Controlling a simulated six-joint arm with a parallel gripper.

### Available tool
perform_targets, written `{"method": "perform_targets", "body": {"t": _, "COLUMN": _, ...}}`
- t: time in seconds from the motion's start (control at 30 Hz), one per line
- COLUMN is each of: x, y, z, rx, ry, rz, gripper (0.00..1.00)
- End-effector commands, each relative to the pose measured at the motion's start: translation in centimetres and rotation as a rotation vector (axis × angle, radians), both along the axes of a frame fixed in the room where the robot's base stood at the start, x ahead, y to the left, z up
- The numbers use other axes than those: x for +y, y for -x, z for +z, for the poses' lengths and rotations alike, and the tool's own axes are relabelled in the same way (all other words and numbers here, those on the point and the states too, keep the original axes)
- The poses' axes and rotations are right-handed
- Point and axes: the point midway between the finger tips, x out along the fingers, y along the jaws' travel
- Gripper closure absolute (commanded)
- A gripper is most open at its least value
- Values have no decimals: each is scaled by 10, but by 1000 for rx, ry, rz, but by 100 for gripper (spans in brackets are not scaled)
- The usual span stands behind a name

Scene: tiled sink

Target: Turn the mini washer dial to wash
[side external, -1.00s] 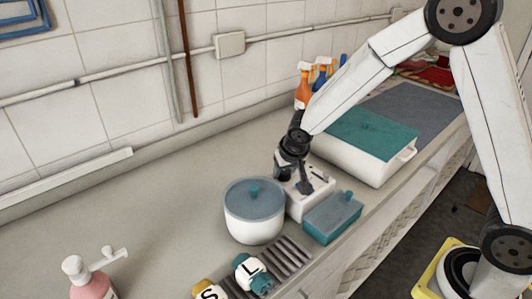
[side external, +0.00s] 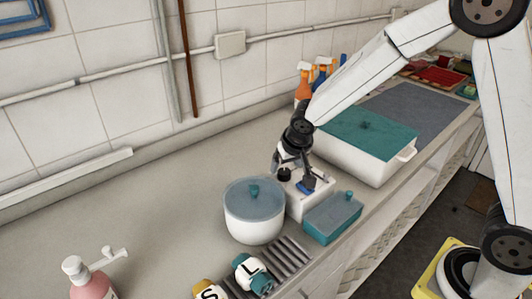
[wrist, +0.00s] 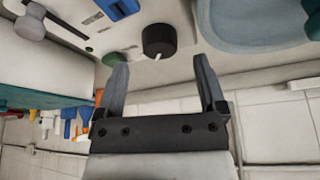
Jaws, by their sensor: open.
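The mini washer (side external: 308,203) is a small white box between the round pot and the large teal-lidded container. Its black round dial (side external: 284,174) sits on the top, with a blue part (side external: 306,188) near it. In the wrist view the dial (wrist: 158,41) shows a short white pointer and lies just beyond the fingertips, roughly centred between them. The blue part (wrist: 118,8) is up and left of it. My gripper (wrist: 160,62) is open and empty, with a wide gap between its fingers. In the side view my gripper (side external: 295,175) is over the washer, close to the dial; contact cannot be told.
A white pot (side external: 254,217) with a grey-blue lid stands left of the washer. A teal box (side external: 332,219) is in front of it. The large white container (side external: 365,150) and spray bottles (side external: 303,85) are behind. The counter's left part is mostly clear.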

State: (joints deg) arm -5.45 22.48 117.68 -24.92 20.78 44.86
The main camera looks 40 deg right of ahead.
Motion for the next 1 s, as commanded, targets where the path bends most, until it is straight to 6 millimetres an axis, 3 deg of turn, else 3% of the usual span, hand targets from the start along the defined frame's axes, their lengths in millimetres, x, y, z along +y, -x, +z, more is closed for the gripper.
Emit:
{"method": "perform_targets", "body": {"t": 0.43, "x": 5, "y": 16, "z": 40, "rx": -1, "ry": -1, "rz": 0, "gripper": 10}}
{"method": "perform_targets", "body": {"t": 1.0, "x": 5, "y": 21, "z": 43, "rx": 5, "ry": -1, "rz": 6, "gripper": 10}}
